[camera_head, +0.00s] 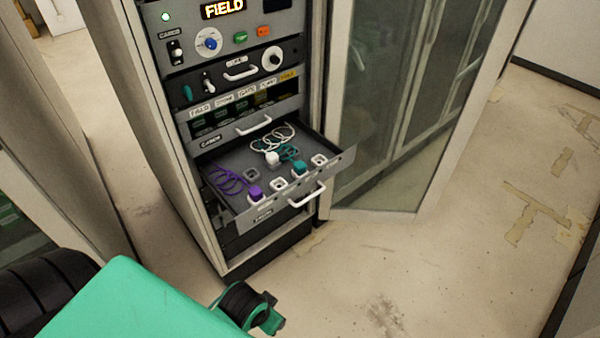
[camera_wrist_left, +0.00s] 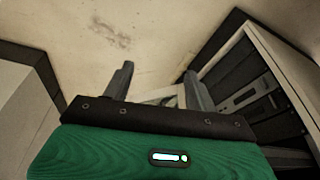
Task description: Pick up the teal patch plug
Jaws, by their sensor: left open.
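The teal patch plug (camera_head: 299,168) sits in the open drawer (camera_head: 226,162) of the rack, towards the drawer's front right, with a coiled teal cord behind it. A white plug (camera_head: 272,157) with a white coiled cord is to its left and further back. A purple plug (camera_head: 255,192) with a purple cord is at the drawer's left front. My left gripper (camera_wrist_left: 157,75) is open in the left wrist view, with nothing between its fingers. My left arm comes in at the bottom left of the head view, well short of the drawer. My right gripper is not in view.
Empty white sockets (camera_head: 319,160) lie in the drawer beside the plugs. The drawer's white handle (camera_head: 307,194) sticks out in front. A glass door (camera_head: 385,110) stands right of the rack. The floor ahead is clear.

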